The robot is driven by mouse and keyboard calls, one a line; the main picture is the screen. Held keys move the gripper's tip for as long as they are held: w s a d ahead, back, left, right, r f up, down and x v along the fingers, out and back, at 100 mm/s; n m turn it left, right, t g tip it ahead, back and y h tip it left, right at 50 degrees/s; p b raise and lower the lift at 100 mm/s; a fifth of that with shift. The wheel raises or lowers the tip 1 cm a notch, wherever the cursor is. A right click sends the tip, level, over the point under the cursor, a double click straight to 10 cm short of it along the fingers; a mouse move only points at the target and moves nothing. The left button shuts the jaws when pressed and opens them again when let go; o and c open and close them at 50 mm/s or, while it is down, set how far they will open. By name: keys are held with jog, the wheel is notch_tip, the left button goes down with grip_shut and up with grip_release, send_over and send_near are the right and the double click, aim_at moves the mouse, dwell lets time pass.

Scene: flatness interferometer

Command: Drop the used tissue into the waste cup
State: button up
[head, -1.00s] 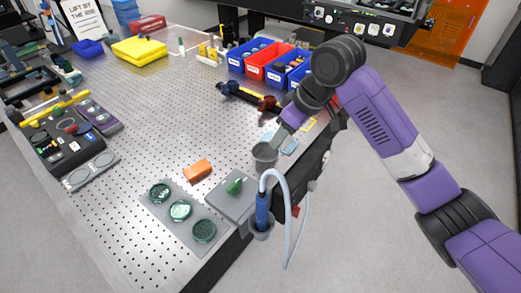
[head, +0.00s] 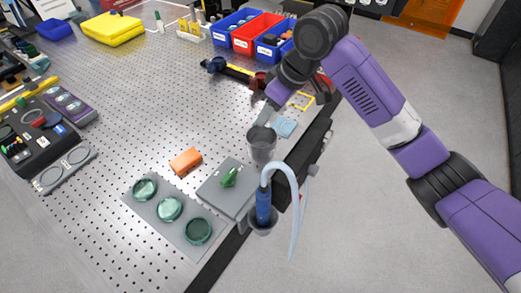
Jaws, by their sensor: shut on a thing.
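The waste cup (head: 262,150), a grey open-topped cup, stands upright near the right edge of the perforated table. My gripper (head: 264,118) points down just above and behind the cup's rim in the picture. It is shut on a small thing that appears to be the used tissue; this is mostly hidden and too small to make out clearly.
A grey box with a green knob (head: 228,178), a blue tool in a holder (head: 263,207) and its looping pale hose stand in front of the cup. An orange block (head: 186,161) lies to the left. Blue and red bins (head: 256,35) stand behind.

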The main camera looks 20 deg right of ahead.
jog(key=shift+f+b, duration=0.3)
jog(key=shift+f, duration=0.35)
jog(key=o, duration=1.4)
jog(key=v, duration=0.8)
jog(key=shift+b, duration=0.4)
